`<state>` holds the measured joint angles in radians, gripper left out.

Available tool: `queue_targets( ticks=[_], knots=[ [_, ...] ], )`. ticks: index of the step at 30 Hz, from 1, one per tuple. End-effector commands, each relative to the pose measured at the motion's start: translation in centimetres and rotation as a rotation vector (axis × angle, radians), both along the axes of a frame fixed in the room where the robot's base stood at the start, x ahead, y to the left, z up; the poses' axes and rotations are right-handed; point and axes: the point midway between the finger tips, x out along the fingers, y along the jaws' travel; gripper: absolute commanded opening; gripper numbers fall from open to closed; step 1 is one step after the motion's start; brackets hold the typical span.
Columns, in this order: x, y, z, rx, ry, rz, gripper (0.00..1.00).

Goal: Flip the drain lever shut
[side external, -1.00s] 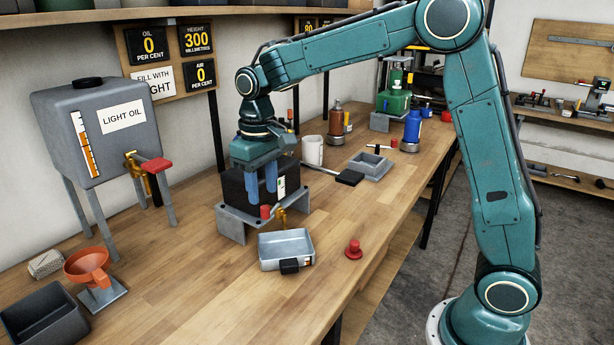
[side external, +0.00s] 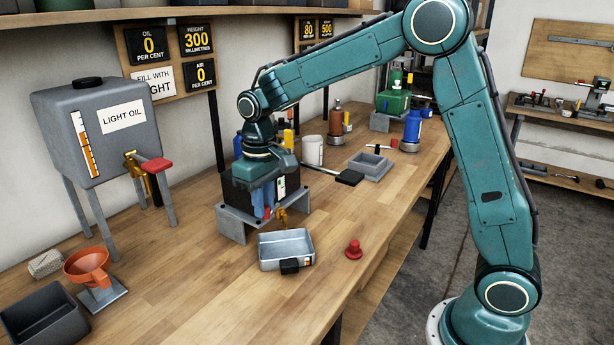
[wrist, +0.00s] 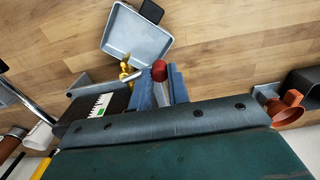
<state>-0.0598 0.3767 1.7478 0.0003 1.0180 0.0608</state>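The drain lever's red end (side external: 267,212) shows low at the front of the dark tank (side external: 240,192), beside the brass drain valve (side external: 281,217). In the wrist view the red end (wrist: 159,71) is at the tips of my blue fingers, with the brass valve (wrist: 126,70) just left of it. My gripper (side external: 264,208) points down in front of the tank, its fingers apart on either side of the red end. The wrist view shows a gap between the fingers (wrist: 161,88). I cannot tell whether either finger touches the lever. My gripper hides part of the tank.
A metal tray (side external: 286,247) sits on the bench below the valve. A red knob-shaped piece (side external: 354,249) lies to its right. An orange funnel (side external: 88,268) and dark bin (side external: 42,312) are at left, near the light oil tank (side external: 96,130). Bench between funnel and tray is clear.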

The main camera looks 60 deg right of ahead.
Motion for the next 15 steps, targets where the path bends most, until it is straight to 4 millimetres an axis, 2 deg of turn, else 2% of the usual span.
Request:
queue_targets(
  ticks=[5, 15],
  knots=[
    [0.2, 0.0, 0.0, 0.000, -0.001, -0.024, 0.00],
    [1.3, 0.1, 0.1, 0.000, -0.003, -0.205, 0.00]
  ],
)
